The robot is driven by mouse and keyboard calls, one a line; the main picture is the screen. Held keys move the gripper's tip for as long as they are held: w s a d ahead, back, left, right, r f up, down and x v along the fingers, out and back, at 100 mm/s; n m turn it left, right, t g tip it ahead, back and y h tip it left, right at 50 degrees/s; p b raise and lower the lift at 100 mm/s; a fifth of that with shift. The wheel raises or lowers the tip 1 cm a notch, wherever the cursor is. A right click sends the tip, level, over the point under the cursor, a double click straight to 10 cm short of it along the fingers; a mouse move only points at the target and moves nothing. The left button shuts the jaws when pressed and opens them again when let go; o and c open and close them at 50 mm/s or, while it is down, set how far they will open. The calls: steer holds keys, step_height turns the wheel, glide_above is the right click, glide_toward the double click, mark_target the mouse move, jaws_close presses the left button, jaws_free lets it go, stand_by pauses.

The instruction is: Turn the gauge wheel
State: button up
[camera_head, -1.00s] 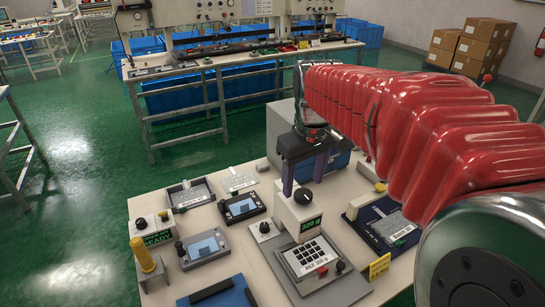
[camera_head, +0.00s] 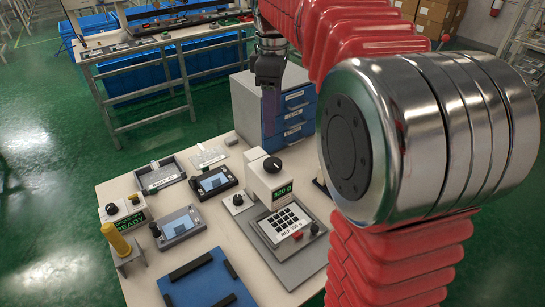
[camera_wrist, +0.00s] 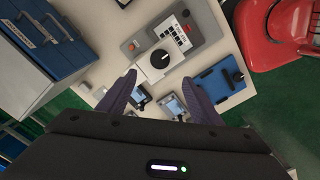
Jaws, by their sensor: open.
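The gauge wheel is a black round knob (camera_head: 272,165) with a white mark, on top of a white gauge block (camera_head: 268,185) with a green display. It also shows in the wrist view, the black knob (camera_wrist: 160,58) lying just beyond my fingertips. My gripper (camera_head: 270,108) has dark purple fingers and is raised behind the gauge, in front of the blue drawer cabinet. In the wrist view my gripper (camera_wrist: 160,82) is open and empty, its fingers wide apart and clear of the knob.
A keypad (camera_head: 284,218) with a red button sits in front of the gauge. A blue drawer cabinet (camera_head: 288,118) stands behind. Small screen devices (camera_head: 213,182), a blue fixture (camera_head: 205,283) and a yellow post (camera_head: 116,240) stand on the white table (camera_head: 150,205).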

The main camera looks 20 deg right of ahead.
mark_target(273, 162)
steer(key=shift+f, duration=0.1)
step_height(273, 162, down, 14)
steer(key=shift+r, duration=0.15)
stand_by(0.6)
steer(key=c, duration=1.1)
